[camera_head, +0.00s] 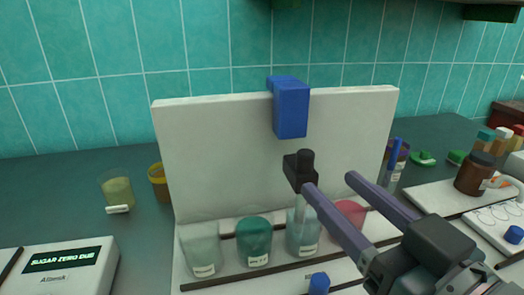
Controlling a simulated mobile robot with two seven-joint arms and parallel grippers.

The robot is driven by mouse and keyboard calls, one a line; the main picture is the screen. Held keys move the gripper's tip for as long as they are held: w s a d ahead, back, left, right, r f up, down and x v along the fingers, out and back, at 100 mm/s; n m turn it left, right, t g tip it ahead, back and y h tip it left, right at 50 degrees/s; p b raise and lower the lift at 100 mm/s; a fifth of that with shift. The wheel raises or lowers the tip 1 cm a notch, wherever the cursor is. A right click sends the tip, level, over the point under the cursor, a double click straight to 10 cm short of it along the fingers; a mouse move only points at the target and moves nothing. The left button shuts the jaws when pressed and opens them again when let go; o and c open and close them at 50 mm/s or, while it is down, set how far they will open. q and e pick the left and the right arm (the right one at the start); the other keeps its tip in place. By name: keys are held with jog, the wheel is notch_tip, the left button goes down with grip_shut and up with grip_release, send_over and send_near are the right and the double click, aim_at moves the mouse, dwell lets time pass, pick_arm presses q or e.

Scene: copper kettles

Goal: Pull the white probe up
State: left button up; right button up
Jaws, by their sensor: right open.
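A black holder (301,168) with a short round top sits in front of the upright white panel (215,150). A pale rod, which looks like the white probe (300,212), hangs below it and reaches down to a clear beaker (302,240). The near finger hides part of the rod. My right gripper (329,183) comes in from the lower right, with its two purple-grey fingers apart and nothing seen between them. The left fingertip overlaps the holder's lower edge in the picture; I cannot tell whether they touch. My left gripper is not in view.
A blue block (290,110) hooks over the panel's top edge. A pale beaker (200,250), a teal beaker (253,243) and a pink beaker (349,212) stand beside the clear one. A white device (68,268) is at front left. A brown jar (474,175) stands at right.

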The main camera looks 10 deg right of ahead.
aim_at(310, 163)
jog(key=w, duration=0.2)
jog(key=w+a, duration=0.1)
jog(key=w, duration=0.5)
jog(key=shift+a, duration=0.25)
grip_shut()
jog(key=shift+r, duration=0.1)
dwell(0.9)
